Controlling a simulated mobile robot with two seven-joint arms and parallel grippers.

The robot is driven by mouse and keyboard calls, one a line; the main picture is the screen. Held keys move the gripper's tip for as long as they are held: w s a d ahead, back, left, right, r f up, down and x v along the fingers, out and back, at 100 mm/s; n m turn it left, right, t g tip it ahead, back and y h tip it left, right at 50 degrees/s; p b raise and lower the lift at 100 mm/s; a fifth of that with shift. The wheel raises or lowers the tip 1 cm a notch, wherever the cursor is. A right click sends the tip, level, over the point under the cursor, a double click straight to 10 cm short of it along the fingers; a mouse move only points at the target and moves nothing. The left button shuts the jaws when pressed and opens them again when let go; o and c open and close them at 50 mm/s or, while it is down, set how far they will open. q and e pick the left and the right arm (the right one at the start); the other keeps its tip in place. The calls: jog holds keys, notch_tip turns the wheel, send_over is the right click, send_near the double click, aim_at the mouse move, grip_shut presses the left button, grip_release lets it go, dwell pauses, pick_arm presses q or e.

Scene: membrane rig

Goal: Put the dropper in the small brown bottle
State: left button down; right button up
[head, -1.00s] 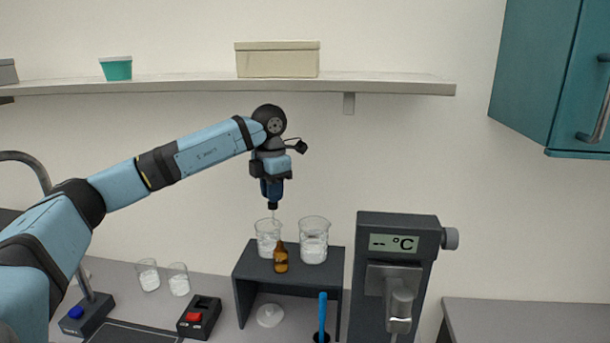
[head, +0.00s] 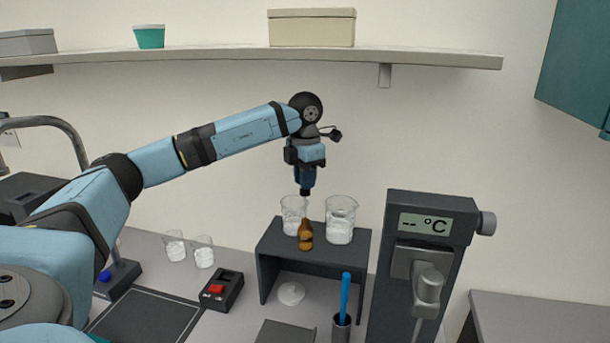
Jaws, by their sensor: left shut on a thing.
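The small brown bottle (head: 305,238) stands upright at the front of a dark raised stand (head: 330,246). My left gripper (head: 305,190) points straight down above it, shut on the dropper (head: 306,206). Only a thin pale length of the dropper shows below the fingertips. Its lower end appears at or just above the bottle's mouth; I cannot tell whether it is inside. My right gripper is out of view.
Two glass beakers with white contents, a left one (head: 291,222) and a right one (head: 340,222), stand close around the bottle. A temperature display unit (head: 425,240) stands right. A long shelf (head: 230,59) runs above the arm.

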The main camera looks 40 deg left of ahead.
aim_at(305, 204)
pick_arm(q)
jog(key=shift+f+b, duration=2)
jog(key=shift+f, duration=1.7)
jog(key=shift+f, duration=0.1)
jog(key=c, duration=1)
grip_release()
notch_tip(305, 204, up, 13)
jog(key=shift+f+b, duration=0.1)
jog(key=shift+b, duration=0.45)
jog(key=shift+r, duration=0.55)
jog(key=shift+f, duration=0.1)
